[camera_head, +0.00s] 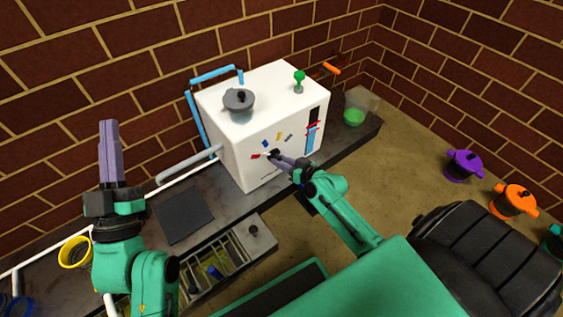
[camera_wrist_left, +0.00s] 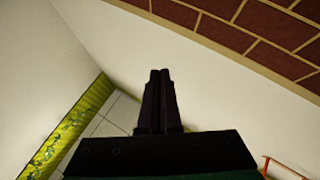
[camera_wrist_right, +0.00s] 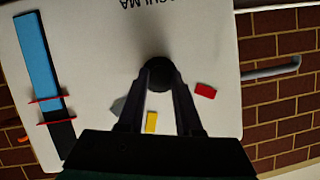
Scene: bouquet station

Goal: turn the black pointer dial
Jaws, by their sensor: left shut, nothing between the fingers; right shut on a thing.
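The black pointer dial (camera_wrist_right: 158,72) is on the front face of the white machine (camera_head: 236,145). In the head view the dial (camera_head: 274,153) is partly covered by my right gripper (camera_head: 283,159). In the right wrist view my right gripper (camera_wrist_right: 158,78) has its fingertips on both sides of the round dial, shut on it. Coloured marks lie around the dial: a red one (camera_wrist_right: 205,90), a yellow one (camera_wrist_right: 151,121) and a grey one (camera_wrist_right: 118,106). My left gripper (camera_head: 109,124) is shut and empty, pointing up at the left, away from the machine. It also shows shut in the left wrist view (camera_wrist_left: 160,75).
The machine has a blue level strip (camera_wrist_right: 38,60) with red markers, a grey lidded knob (camera_head: 238,100) and a green knob (camera_head: 299,78) on top, and a grey side handle (camera_head: 188,165). An open drawer (camera_head: 215,262) is below. Purple (camera_head: 464,164) and orange (camera_head: 515,200) pots stand right.

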